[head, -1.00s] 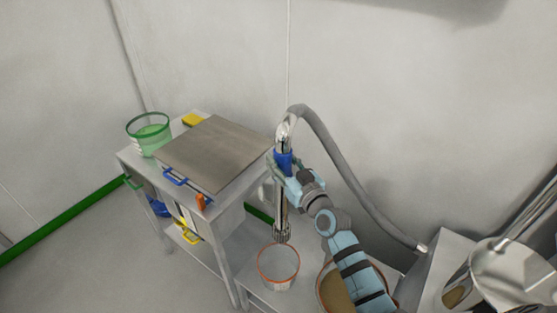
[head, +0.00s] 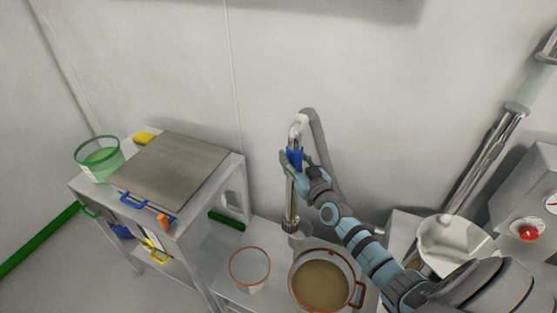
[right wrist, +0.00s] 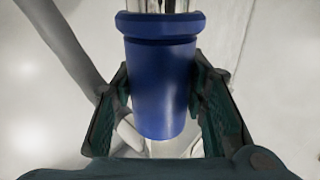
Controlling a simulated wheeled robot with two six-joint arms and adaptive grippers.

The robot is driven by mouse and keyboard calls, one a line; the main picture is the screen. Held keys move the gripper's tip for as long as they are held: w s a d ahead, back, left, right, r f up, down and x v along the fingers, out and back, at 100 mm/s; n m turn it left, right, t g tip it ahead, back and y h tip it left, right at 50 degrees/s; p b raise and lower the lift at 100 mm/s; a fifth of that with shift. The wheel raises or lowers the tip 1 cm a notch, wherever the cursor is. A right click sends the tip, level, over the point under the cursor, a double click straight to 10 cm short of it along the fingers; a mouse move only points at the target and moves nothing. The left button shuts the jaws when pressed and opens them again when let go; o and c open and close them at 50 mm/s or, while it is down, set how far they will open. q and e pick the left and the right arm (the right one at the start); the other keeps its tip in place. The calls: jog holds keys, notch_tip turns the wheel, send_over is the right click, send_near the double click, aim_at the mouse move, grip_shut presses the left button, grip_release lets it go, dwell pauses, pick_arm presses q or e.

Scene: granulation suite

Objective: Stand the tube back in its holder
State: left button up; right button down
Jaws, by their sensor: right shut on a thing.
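The tube (head: 291,205) is a shiny metal lance with a blue grip (head: 295,157), a curved top and a grey hose. It hangs nearly upright. My right gripper (head: 293,162) is shut around the blue grip; in the right wrist view the blue grip (right wrist: 160,85) sits between the dark finger pads. The tube's slotted lower end is beside a grey metal cup (head: 301,241), which looks like the holder. The lower end overlaps the cup's rim in the picture; I cannot tell whether it is inside. My left gripper is not in view.
A clear red-rimmed bucket (head: 249,268) stands left of the cup, and a red-rimmed tub of brown material (head: 321,285) stands close in front. A steel cart (head: 229,175) is at left. A metal hopper (head: 455,245) and a red-button box (head: 527,229) are at right.

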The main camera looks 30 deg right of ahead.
jog(key=d+f+h+b, duration=0.1)
jog(key=d+f+b, duration=0.3)
jog(key=f+b, duration=0.7)
jog(key=shift+s+f+m+b, duration=0.3)
jog(key=shift+f+b, duration=0.05)
jog(key=shift+f, duration=0.1)
jog(key=c, duration=1)
grip_release()
jog(key=shift+c, duration=0.2)
jog(key=shift+o, duration=0.8)
jog(key=shift+s, duration=0.1)
jog(key=shift+s, duration=0.1)
